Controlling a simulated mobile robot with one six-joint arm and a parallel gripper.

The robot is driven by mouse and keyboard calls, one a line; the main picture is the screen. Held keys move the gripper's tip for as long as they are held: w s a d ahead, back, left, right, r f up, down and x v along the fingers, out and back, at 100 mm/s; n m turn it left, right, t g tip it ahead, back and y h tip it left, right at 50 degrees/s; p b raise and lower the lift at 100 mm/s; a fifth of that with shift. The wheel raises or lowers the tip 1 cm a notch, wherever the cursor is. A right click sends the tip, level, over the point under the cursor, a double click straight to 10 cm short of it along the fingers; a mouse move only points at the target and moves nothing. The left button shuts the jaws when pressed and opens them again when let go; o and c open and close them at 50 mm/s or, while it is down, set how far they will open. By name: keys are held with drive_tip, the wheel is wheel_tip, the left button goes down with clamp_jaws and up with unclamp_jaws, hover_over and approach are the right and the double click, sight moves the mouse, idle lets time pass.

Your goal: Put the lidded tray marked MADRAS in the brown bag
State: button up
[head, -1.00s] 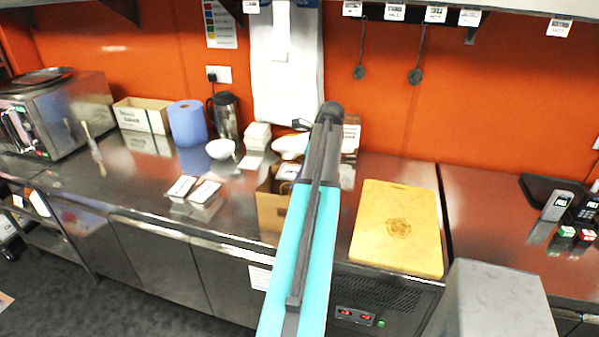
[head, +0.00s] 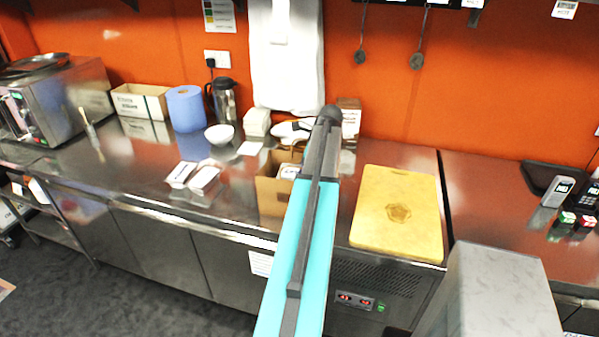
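The brown bag (head: 271,197) stands open on the steel counter, partly hidden behind my arm. A white-lidded tray (head: 289,172) shows at the bag's mouth and seems to be inside it; my arm covers its right side. Two more white-lidded trays, a left one (head: 181,174) and a right one (head: 204,179), lie side by side on the counter left of the bag. The lid markings are too small to read, so I cannot tell which is MADRAS. My gripper is hidden behind my arm, so its hold on anything cannot be seen.
A yellow cutting board (head: 398,212) lies right of the bag. Behind stand a white bowl (head: 219,134), stacked white containers (head: 257,122), a steel jug (head: 224,100), a blue roll (head: 185,108) and a cardboard box (head: 140,101). Bare counter lies left of the trays.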

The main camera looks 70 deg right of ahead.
drive_tip(key=shift+f+b, duration=1.05)
drive_tip(key=shift+f, duration=3.2)
drive_tip(key=o, duration=1.5)
drive_tip(key=shift+o, duration=0.2)
drive_tip(key=shift+r, duration=0.1)
drive_tip(key=shift+r+p, duration=5.15)
drive_tip(key=shift+r, duration=4.75)
